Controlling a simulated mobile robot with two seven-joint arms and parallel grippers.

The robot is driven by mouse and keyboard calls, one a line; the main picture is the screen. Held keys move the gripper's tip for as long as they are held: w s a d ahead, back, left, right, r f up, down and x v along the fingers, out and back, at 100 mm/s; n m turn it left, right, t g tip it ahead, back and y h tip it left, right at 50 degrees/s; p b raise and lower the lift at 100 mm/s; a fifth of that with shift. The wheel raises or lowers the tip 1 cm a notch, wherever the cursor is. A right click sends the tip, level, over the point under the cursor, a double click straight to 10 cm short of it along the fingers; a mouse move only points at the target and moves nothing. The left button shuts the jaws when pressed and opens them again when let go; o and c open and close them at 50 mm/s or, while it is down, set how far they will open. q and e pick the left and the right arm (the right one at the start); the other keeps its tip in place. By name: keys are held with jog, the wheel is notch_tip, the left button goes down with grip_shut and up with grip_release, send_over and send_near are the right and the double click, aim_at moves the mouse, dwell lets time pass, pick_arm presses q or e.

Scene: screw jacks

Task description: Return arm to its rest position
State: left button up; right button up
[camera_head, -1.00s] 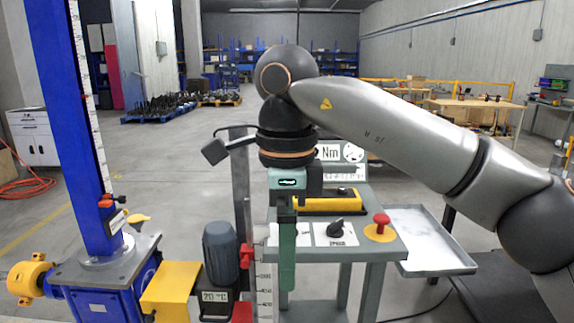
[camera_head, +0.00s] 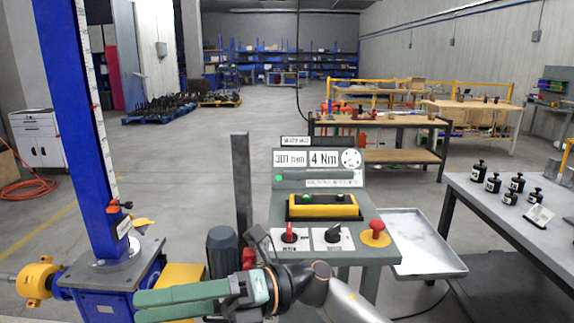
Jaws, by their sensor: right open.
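My right arm is folded low at the bottom centre of the head view. Its right gripper (camera_head: 138,306) points left, with two green fingers one above the other. The fingers are open and a gap shows between them; nothing is seen held. The gripper lies in front of the blue screw jack's base (camera_head: 110,290) and the yellow block (camera_head: 183,277), partly covering the block. I cannot tell whether it touches anything. My left gripper is not in view.
A control console (camera_head: 385,255) stands at centre, its display (camera_head: 318,160) reading 301 mm and 4 Nm. A metal tray (camera_head: 425,245) is at its right. Several black weights (camera_head: 493,183) stand on the grey right-hand table (camera_head: 480,205). The floor behind is mostly free.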

jog(key=w+d+f+m+t+y+p, duration=0.15)
jog(key=w+d+m+t, duration=0.3)
jog(key=m+t, duration=0.5)
jog(key=w+d+f+m+t+y, duration=0.25)
jog(key=w+m+t, duration=0.25)
jog(key=m+t, duration=0.5)
jog(key=w+d+f+m+t+h+p, duration=0.1)
jog(key=w+d+f+m+t+h, duration=0.1)
jog(key=d+f+m+t+h, duration=0.85)
jog(key=s+d+f+m+g+h+p, duration=0.1)
jog(key=s+d+f+m+g+h, duration=0.25)
jog(key=f+m, duration=0.35)
jog(key=s+d+f+m+g+h+p, duration=0.1)
jog(key=s+d+f+m+g+h, duration=0.3)
jog(key=f, duration=0.6)
jog(key=s+d+f+m+g+h, duration=0.2)
jog(key=s+d+f+m+g, duration=0.2)
jog(key=s+f, duration=0.6)
jog(key=shift+s+d+m, duration=0.5)
jog(key=shift+s+d, duration=0.55)
jog(key=shift+d, duration=0.2)
